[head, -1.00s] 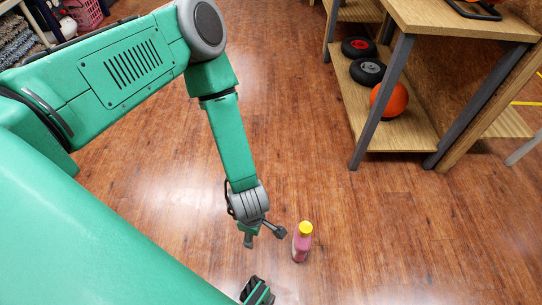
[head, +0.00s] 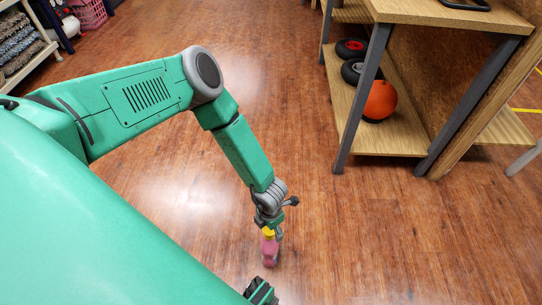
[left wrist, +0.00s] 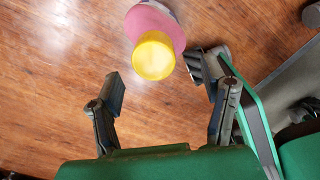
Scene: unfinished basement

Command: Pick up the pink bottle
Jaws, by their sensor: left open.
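The pink bottle (head: 269,253) with a yellow cap stands upright on the wooden floor. My left gripper (head: 275,226) is above it, pointing down, and partly covers the cap. In the left wrist view the pink bottle (left wrist: 153,24) is at the top, its yellow cap (left wrist: 153,56) towards me. My left gripper (left wrist: 160,80) is open and empty there.
A wooden shelf unit (head: 345,110) with grey legs stands at the right, holding an orange ball (head: 380,100) and black wheels (head: 352,47). A pink basket (head: 90,13) and a rack (head: 22,45) are at the upper left. The floor around the bottle is clear.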

